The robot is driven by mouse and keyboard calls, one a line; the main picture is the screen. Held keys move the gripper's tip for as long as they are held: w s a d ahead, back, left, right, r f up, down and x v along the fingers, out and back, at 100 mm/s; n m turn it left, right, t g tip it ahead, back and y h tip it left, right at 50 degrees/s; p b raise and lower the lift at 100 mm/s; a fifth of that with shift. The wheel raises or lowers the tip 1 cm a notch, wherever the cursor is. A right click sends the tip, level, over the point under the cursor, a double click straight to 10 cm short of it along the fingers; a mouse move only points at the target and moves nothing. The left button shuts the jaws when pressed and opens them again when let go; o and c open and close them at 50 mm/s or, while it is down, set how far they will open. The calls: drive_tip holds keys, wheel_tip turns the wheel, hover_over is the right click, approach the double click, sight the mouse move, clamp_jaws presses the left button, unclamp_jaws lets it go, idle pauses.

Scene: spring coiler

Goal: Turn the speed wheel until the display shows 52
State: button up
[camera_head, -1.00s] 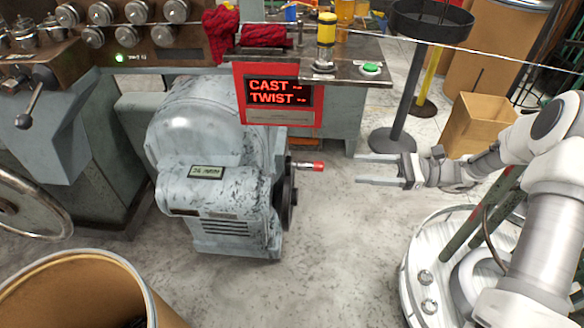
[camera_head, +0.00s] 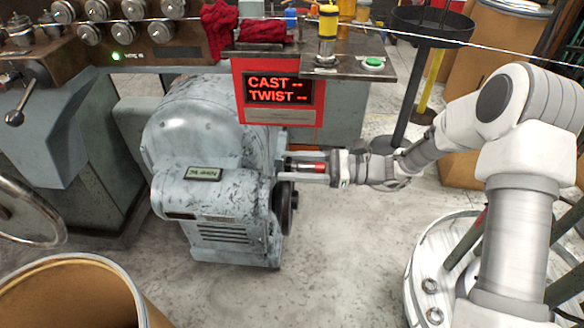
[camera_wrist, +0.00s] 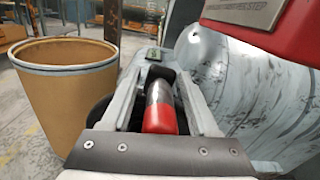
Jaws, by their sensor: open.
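The speed wheel (camera_head: 285,207) is a dark disc on the right side of the grey machine housing (camera_head: 213,130), seen nearly edge-on. Its crank handle (camera_head: 308,167) has a red tip and points right. My gripper (camera_head: 303,168) is open, with its fingers on either side of the handle. In the wrist view the red-tipped handle (camera_wrist: 160,108) lies between the two fingers (camera_wrist: 165,85), with narrow gaps visible beside it. The small display (camera_head: 203,173) on the housing shows dark characters; I cannot read its number clearly. It also shows small in the wrist view (camera_wrist: 153,54).
A red sign (camera_head: 278,92) reading "CAST --" and "TWIST --" hangs above the handle, close to my gripper. A round stand (camera_head: 377,144) is behind my arm. A brown drum (camera_head: 75,290) stands at the front left.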

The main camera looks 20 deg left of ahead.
drive_tip(key=shift+a, duration=0.15)
clamp_jaws()
idle(1.4)
